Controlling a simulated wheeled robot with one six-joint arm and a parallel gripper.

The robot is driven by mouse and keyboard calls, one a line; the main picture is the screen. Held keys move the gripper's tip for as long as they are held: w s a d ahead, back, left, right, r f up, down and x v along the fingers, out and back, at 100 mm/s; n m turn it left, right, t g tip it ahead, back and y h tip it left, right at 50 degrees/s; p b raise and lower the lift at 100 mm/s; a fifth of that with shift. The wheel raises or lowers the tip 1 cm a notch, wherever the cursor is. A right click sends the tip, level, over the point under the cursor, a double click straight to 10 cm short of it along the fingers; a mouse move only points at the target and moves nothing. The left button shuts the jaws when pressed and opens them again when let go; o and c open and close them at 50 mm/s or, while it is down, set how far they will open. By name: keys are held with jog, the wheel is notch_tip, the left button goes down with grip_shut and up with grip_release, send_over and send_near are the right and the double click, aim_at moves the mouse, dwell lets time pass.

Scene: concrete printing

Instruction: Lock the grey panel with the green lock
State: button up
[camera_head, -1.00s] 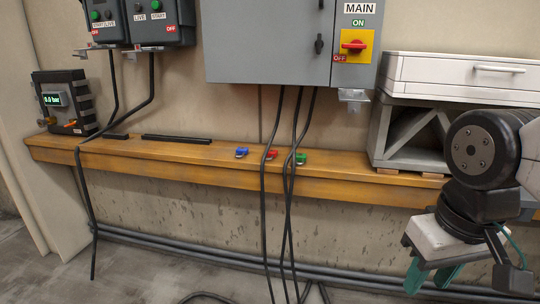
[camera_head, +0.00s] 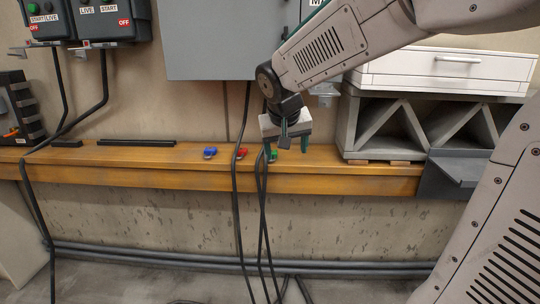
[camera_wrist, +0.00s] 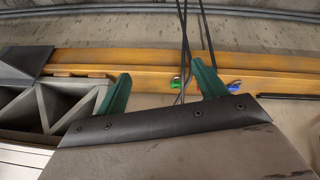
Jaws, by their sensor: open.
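The green lock (camera_head: 273,154) lies on the wooden shelf, right of the red lock (camera_head: 240,154) and the blue lock (camera_head: 210,152). The grey panel (camera_head: 215,40) hangs on the wall above; my arm covers its right part. A metal bracket (camera_head: 325,92) shows partly behind my arm below the panel. My gripper (camera_head: 294,143) is open and empty, pointing down just above and right of the green lock. In the wrist view the green lock (camera_wrist: 177,82) lies between the two green fingers (camera_wrist: 160,90), nearer the right one. The blue lock (camera_wrist: 234,87) is beyond that finger.
Black cables (camera_head: 238,190) hang in front of the shelf (camera_head: 150,178), some crossing close to the green lock. A grey truss block (camera_head: 385,130) with a white drawer unit (camera_head: 450,68) stands to the right. Black bars (camera_head: 136,143) lie on the shelf's left.

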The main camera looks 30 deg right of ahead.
jog(key=w+d+f+t, duration=0.1)
jog(key=w+d+f, duration=0.3)
jog(key=w, duration=0.5)
jog(key=w+d+f+m+t+h, duration=0.1)
jog(key=w+d+f, duration=0.2)
jog(key=w, duration=0.7)
jog(key=w+d+f+m+t, duration=0.1)
jog(key=w+d+f, duration=0.3)
jog(key=w, duration=0.5)
jog(key=shift+w+d+f+t, duration=0.1)
jog(key=shift+d+f+t, duration=0.05)
jog(key=shift+d, duration=0.45)
jog(key=shift+w+d+f+t, duration=0.1)
jog(key=shift+d+f+t, duration=0.05)
jog(key=shift+d, duration=0.4)
jog(key=x, duration=0.7)
jog(key=shift+w+a+f, duration=0.15)
jog(key=shift+a+f, duration=0.1)
jog(key=shift+r, duration=0.1)
jog(key=c, duration=1.2)
